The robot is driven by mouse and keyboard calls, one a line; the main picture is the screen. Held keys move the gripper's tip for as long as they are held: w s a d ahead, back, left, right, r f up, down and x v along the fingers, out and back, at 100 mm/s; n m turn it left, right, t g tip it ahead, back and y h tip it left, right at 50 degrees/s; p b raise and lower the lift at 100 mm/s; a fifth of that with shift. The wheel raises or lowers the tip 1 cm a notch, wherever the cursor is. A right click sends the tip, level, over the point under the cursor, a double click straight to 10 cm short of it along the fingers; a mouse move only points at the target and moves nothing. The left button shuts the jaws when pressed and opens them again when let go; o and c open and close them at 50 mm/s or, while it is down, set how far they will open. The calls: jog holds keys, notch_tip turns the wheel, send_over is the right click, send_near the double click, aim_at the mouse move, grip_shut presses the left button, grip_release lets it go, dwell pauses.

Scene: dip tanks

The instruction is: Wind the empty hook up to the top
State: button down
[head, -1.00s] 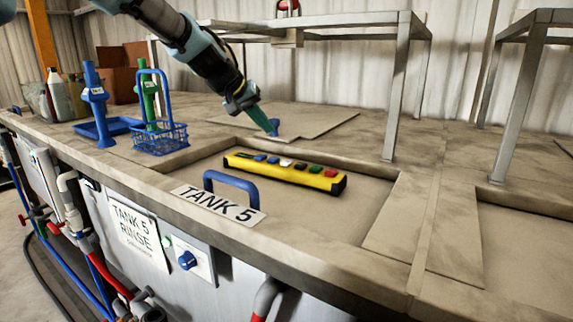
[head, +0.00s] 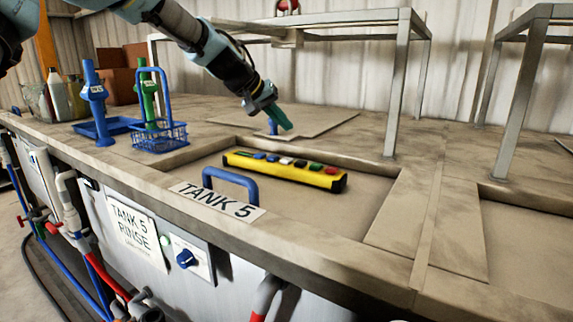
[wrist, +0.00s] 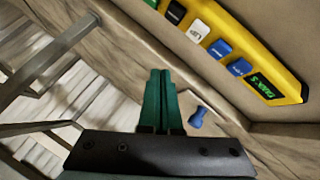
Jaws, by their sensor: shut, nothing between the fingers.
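A yellow control pendant (head: 240,163) with a row of coloured buttons lies on the closed lid of tank 5. It also shows at upper right in the wrist view (wrist: 275,60), where its white button (wrist: 199,30) appears lettered UP. My gripper (head: 286,126) is shut and empty, above the worktop behind the pendant and apart from it. Its green fingers lie together in the wrist view (wrist: 159,75). A red part (head: 288,6) at the top edge is cut off, and I cannot tell whether it is the hook.
A blue lid handle (head: 232,180) stands in front of the pendant. A blue wire basket (head: 160,137) is at left. Metal frame legs (head: 396,95) rise at right.

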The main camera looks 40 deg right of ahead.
aim_at(284, 161)
notch_tip(284, 161, down, 7)
jog(key=b, duration=0.4)
jog(key=shift+r, duration=0.2)
jog(key=shift+b, duration=0.3)
dwell(1.4)
jog(key=shift+f+b, duration=0.35)
jog(key=shift+f, duration=0.05)
